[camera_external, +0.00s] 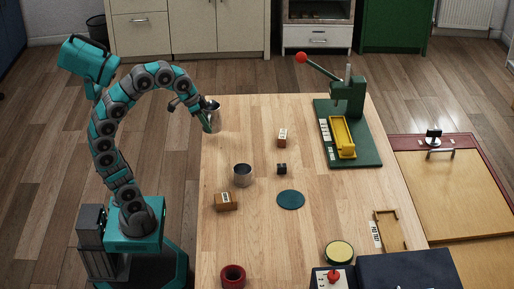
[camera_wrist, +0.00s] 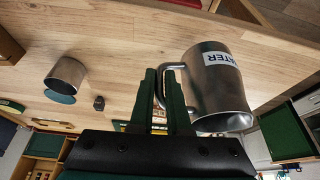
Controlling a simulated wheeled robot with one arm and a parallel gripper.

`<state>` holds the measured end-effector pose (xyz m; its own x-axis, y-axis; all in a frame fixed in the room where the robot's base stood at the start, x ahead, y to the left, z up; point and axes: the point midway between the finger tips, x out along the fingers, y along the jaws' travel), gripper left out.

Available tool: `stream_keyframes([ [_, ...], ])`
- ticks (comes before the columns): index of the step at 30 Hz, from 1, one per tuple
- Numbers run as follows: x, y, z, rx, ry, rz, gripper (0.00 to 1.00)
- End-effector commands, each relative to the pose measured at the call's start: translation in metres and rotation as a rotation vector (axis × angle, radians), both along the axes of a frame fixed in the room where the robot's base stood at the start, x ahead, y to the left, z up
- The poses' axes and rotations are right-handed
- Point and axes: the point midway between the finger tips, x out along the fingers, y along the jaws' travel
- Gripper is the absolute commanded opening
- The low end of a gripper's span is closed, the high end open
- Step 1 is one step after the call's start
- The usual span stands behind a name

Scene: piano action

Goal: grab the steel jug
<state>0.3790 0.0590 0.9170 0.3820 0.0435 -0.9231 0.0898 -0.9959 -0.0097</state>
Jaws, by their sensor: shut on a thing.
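The steel jug (camera_wrist: 218,85) is a shiny metal mug shape with a white "WATER" label and a side handle, at the right of the wrist view. My gripper (camera_wrist: 162,92) is shut on its handle, which passes between the two green fingers. In the outside view the jug (camera_external: 215,117) is at the far left edge of the wooden table, with my gripper (camera_external: 206,119) on its left side. I cannot tell whether the jug touches the table.
A metal cup (camera_external: 243,174), a small black block (camera_external: 282,169), wooden blocks (camera_external: 226,201), and a blue disc (camera_external: 291,200) lie on the table. A green press (camera_external: 348,97) stands at the back right. The table's middle near the jug is fairly clear.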

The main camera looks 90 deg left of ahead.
Motion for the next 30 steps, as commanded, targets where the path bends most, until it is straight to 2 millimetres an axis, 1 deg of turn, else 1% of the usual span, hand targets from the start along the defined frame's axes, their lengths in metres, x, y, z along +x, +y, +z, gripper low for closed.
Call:
stream_keyframes([
  [6,-0.020,-0.003,0.002,0.001,0.000,0.000,0.00],
  [12,-0.034,-0.005,0.003,0.000,0.000,0.000,0.00],
  [21,-0.043,-0.007,0.004,0.000,0.001,0.000,0.00],
  [30,-0.045,-0.007,0.004,0.000,0.001,0.000,0.00],
])
